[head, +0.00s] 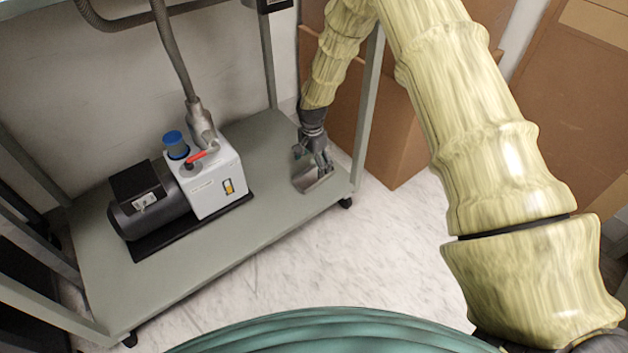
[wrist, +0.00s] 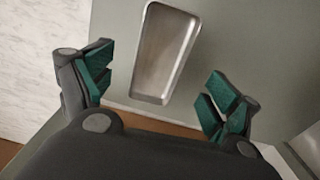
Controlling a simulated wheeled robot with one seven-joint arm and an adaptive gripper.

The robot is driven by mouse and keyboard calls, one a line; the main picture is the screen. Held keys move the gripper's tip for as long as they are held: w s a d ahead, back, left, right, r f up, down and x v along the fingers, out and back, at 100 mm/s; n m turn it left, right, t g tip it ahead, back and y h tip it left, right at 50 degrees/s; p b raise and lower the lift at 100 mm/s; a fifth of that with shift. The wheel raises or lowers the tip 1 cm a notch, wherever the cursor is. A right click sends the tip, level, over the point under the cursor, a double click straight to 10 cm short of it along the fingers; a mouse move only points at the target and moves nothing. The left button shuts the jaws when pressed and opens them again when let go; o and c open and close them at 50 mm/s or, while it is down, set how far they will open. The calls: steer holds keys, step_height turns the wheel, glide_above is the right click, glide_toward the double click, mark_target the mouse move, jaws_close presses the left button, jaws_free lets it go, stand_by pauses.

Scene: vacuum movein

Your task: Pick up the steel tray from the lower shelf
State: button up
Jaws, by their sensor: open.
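The steel tray (wrist: 152,88) is a shallow, empty, rectangular metal tray lying on the lower shelf (head: 262,222). In the head view the tray (head: 322,184) is near the shelf's right end, partly hidden by my gripper (head: 314,160). In the wrist view my gripper (wrist: 160,92) is open, with green-padded fingers to the left and right of the tray. There is a gap between each finger and the tray's sides. I cannot tell the exact height of the fingers above the shelf.
A vacuum pump (head: 182,188) with a black motor and a grey hose stands on the shelf to the left of the tray. A cart post (head: 368,100) rises close to my arm at the right. Cardboard boxes (head: 390,140) stand behind it. Shelf between pump and tray is clear.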

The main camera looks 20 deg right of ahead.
mark_target(314, 178)
steer(key=f+b, duration=0.1)
steer(key=f, duration=0.1)
steer(key=f+b, duration=0.1)
steer(key=shift+w+d+f+b, duration=0.1)
steer(key=shift+w+d+b, duration=0.05)
steer(key=shift+d+b, duration=0.15)
steer(key=shift+f+b, duration=0.55)
steer(key=shift+f, duration=0.4)
steer(key=c, duration=1.2)
